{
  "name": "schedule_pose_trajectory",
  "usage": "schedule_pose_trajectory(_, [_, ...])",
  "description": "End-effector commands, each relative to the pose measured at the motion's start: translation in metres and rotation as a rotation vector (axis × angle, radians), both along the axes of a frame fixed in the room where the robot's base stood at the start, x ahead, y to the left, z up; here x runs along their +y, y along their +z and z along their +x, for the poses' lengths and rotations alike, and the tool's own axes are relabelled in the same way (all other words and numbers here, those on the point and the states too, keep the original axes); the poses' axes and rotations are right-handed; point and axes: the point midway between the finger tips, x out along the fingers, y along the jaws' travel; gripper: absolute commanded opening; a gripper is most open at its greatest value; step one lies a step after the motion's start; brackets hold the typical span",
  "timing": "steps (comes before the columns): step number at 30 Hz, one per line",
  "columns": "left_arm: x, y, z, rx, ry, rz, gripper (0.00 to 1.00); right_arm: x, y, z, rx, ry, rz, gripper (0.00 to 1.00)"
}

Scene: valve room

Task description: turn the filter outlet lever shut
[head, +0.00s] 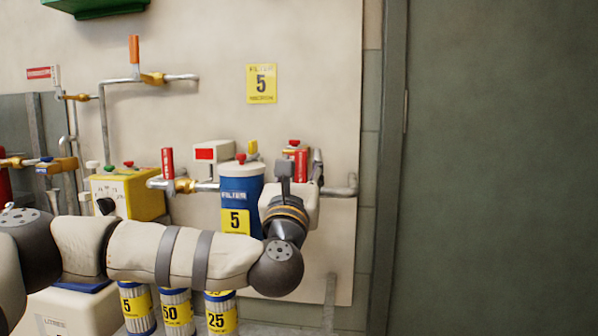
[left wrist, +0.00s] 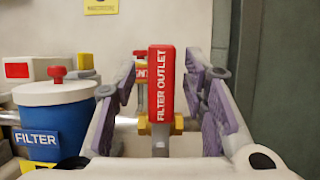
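The filter outlet lever (left wrist: 162,84) is a red upright handle with white lettering, on a grey stem in front of a brass-coloured valve body (left wrist: 176,124). Its red handle also shows in the head view (head: 301,165), right of the blue filter housing (head: 238,190). My left gripper (head: 300,172) is open, with one finger on each side of the lever. In the left wrist view, gaps show between the lever and both purple finger pads (left wrist: 215,112). The gripper body hides the stem's lower end. My right gripper is not in view.
The filter housing (left wrist: 55,115) stands close to the left of the gripper. Another red lever (head: 167,163) and a yellow box (head: 125,195) are further left. A pipe end (head: 345,190) lies just right of the gripper. A dark door (head: 500,150) fills the right side.

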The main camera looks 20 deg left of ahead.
Motion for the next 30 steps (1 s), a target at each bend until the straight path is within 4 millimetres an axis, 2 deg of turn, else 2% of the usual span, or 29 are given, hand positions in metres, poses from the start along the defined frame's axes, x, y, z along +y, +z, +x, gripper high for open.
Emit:
schedule_pose_trajectory(2, [-0.003,-0.005,-0.009,0.002,-0.003,0.001,0.39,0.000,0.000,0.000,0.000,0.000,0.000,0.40])
schedule_pose_trajectory(10, [-0.022,-0.033,-0.073,0.004,-0.004,-0.001,0.39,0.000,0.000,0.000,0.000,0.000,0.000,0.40])
schedule_pose_trajectory(15, [-0.029,-0.043,-0.098,0.002,-0.003,0.000,0.39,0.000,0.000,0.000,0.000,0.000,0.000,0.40])
schedule_pose_trajectory(19, [-0.031,-0.046,-0.105,0.002,-0.001,-0.001,0.39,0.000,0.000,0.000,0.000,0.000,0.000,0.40])
schedule_pose_trajectory(30, [-0.031,-0.045,-0.105,0.001,0.000,-0.001,0.39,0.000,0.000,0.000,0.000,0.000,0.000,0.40])
